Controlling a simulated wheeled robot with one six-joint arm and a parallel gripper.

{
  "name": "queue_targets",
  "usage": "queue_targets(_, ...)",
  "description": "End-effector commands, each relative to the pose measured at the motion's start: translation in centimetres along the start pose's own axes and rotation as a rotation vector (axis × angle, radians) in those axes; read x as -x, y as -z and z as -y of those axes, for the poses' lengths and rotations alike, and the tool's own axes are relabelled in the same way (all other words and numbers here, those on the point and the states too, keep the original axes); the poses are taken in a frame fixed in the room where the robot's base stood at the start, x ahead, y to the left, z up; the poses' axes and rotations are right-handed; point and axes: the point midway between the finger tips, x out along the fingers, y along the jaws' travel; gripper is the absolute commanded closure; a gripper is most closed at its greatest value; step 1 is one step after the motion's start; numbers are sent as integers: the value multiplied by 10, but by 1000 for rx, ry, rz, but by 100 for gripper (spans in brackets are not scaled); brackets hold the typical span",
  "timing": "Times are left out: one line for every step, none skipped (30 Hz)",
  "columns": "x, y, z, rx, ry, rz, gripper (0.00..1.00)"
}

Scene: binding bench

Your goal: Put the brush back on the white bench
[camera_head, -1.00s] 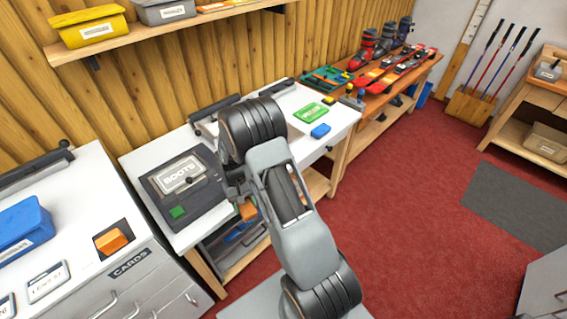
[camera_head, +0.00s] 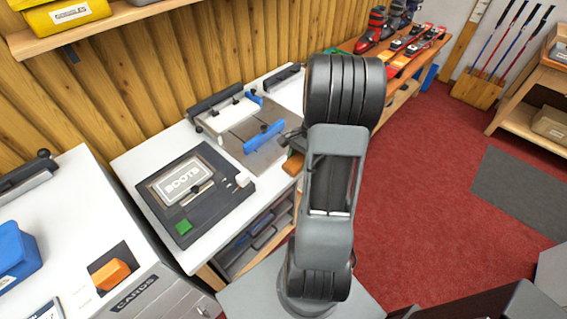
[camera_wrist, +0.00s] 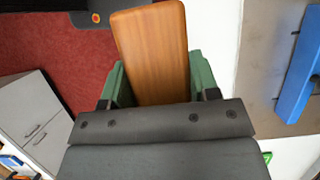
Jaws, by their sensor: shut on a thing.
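My gripper (camera_wrist: 160,88) is shut on the brush in the wrist view, with a green fingertip on each side. The brush (camera_wrist: 152,45) shows as an orange-brown wooden block; any bristles are hidden. In the head view the brush (camera_head: 293,163) shows small beside my arm, at the front edge of the white bench (camera_head: 195,258). The gripper is mostly hidden there by my arm. In the wrist view the brush is seen against red floor, left of the white bench top (camera_wrist: 218,30). I cannot tell its height above the bench.
On the bench are a dark box labelled BOOTS (camera_head: 190,190) and a grey plate (camera_head: 255,158) with a blue bar (camera_head: 264,136). A white counter (camera_head: 60,210) with an orange object (camera_head: 110,273) stands left. Red carpet (camera_head: 410,220) lies clear at right.

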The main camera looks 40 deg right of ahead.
Motion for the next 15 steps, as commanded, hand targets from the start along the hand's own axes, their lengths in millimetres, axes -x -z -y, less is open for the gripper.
queue_targets(-3, 5, 13, 1, -4, 3, 67)
queue_targets(-5, 8, 21, 1, -4, 3, 67)
queue_targets(-9, 12, 30, 1, -3, 2, 67)
queue_targets(-11, 15, 37, 1, -2, 1, 67)
queue_targets(-18, 18, 40, -1, -3, 4, 67)
queue_targets(-25, 22, 46, -1, -3, 4, 67)
queue_targets(-29, 25, 50, -2, -3, 3, 67)
queue_targets(-33, 28, 54, -1, -2, 2, 67)
queue_targets(-38, 31, 58, 0, -3, 2, 67)
queue_targets(-41, 33, 62, 0, -3, 1, 67)
queue_targets(-44, 35, 65, 1, -2, 1, 67)
queue_targets(-48, 37, 68, 1, -2, 1, 67)
queue_targets(-49, 38, 70, 1, -2, 0, 67)
queue_targets(-51, 39, 72, 1, -1, 0, 67)
queue_targets(-53, 40, 74, 1, -2, 1, 67)
